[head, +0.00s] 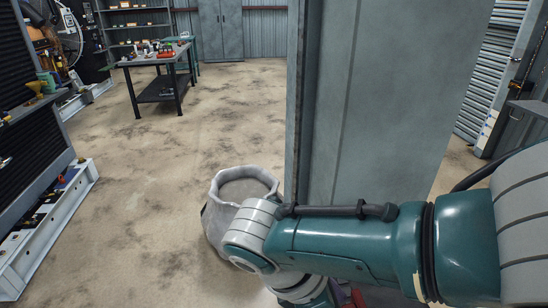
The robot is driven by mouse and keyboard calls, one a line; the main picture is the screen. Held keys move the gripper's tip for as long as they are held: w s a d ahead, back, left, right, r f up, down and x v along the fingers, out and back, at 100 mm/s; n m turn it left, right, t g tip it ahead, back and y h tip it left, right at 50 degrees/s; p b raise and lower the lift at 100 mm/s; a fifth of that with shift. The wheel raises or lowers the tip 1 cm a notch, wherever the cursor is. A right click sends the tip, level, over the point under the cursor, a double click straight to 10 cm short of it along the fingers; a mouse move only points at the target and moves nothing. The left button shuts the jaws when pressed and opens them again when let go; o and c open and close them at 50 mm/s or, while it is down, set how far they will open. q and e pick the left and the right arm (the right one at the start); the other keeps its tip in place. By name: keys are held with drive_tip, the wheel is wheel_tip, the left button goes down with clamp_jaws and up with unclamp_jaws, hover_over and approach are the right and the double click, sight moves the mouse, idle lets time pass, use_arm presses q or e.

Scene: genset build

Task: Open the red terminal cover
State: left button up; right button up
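I cannot make out the red terminal cover for certain. A small red object (166,51) sits among other items on the far workbench, too small to identify. A dark red patch (356,297) shows at the bottom edge beside my arm, mostly hidden. My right arm reaches in from the right, bends in the lower middle and runs down out of the picture. Its gripper is not visible. My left arm and gripper are not in view.
A grey cabinet or panel (385,95) stands close on the right. A large grey sack-like container (216,221) is on the floor behind my arm's bend. The workbench (127,63) stands far left. Shelving (30,165) lines the left edge. The middle floor (150,170) is clear.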

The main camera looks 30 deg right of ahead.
drive_tip(key=p+v, duration=0.2)
drive_tip(key=v, duration=0.8)
drive_tip(key=shift+f, duration=0.1)
drive_tip(key=s+a+f+m+t+y, duration=0.1)
drive_tip(key=s+a+f+m+y, duration=0.2)
drive_tip(key=s+a+m+y, duration=0.35)
drive_tip(key=s+d+r+m+t, duration=0.5)
drive_tip(key=s+d+r+m, duration=0.15)
drive_tip(key=d+r, duration=0.2)
wheel_tip(320, 180, up, 31)
drive_tip(key=p, duration=3.1)
drive_tip(key=shift+d+n, duration=0.25)
drive_tip(key=shift+n, duration=0.05)
